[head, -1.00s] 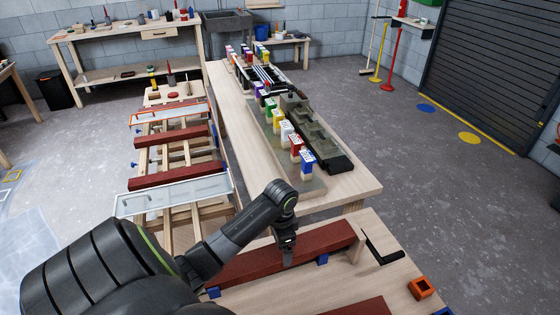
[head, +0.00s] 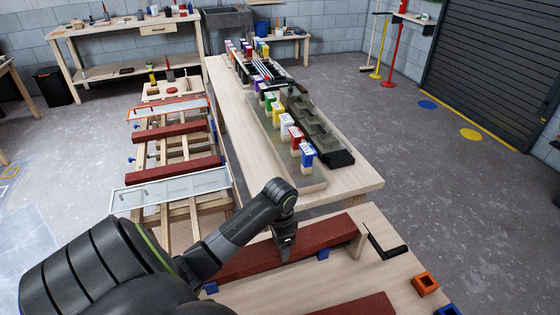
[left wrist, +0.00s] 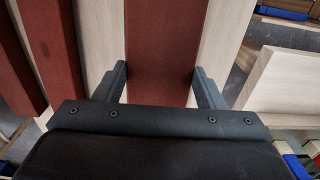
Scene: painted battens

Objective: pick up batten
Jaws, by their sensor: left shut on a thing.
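A long dark red batten (head: 325,235) lies across the pale wooden bench in the lower middle of the head view. My left gripper (head: 284,255) comes down over it near its middle and is shut on it. In the left wrist view the batten (left wrist: 162,40) runs between the two fingers of my left gripper (left wrist: 162,85), one on each side. Blue blocks (head: 323,254) show beside the batten's near edge. I cannot tell whether it is clear of its supports. My right gripper is not in view.
Another red batten (head: 355,307) lies nearer on the bench. A black angle piece (head: 385,246) and an orange square holder (head: 425,284) are at the right. A long table (head: 355,185) with coloured containers stands beyond; a rack with red battens (head: 175,170) is left.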

